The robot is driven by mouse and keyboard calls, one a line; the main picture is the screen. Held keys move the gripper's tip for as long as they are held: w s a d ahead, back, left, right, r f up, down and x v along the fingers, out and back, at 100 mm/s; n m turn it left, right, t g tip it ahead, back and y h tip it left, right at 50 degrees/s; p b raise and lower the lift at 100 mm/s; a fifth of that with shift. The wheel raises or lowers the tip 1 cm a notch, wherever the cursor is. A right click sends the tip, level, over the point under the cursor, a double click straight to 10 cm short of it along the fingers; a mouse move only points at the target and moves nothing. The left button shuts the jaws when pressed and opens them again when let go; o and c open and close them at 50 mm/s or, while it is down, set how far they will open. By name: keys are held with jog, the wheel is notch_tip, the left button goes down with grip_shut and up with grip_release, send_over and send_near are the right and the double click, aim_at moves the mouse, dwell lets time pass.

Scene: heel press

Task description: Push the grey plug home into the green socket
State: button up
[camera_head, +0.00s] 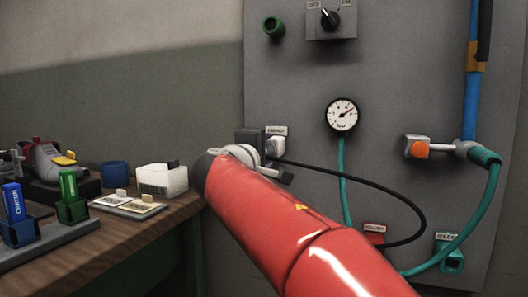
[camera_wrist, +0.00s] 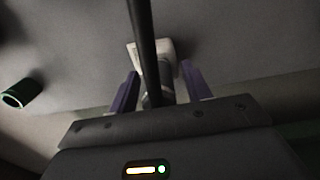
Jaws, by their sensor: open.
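A light grey plug (camera_head: 277,146) with a black cable sits at the wall panel beside a dark box, under a small label. In the wrist view a pale block with a grey round part (camera_wrist: 152,52), probably this plug, lies ahead of and between my fingers. My gripper (camera_wrist: 160,80) is open, its two purple fingers apart on either side; contact cannot be told. The black cable crosses in front. A green round socket-like fitting (camera_head: 273,26) is at the panel's upper left; a green cylinder also shows in the wrist view (camera_wrist: 20,93). A green block (camera_head: 449,256) is at lower right. Which is the socket is unclear.
My red arm covers the panel's lower left. A gauge (camera_head: 342,114), an orange-buttoned valve (camera_head: 417,148), a red socket (camera_head: 374,234) and a switch (camera_head: 329,20) are on the panel. A wooden bench (camera_head: 120,245) with several items stands at left.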

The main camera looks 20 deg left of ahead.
dwell(0.3)
grip_shut()
jog(key=s+b, duration=0.3)
jog(key=s, duration=0.3)
jog(key=shift+a, duration=0.25)
dwell(0.9)
jog(key=shift+s, duration=0.1)
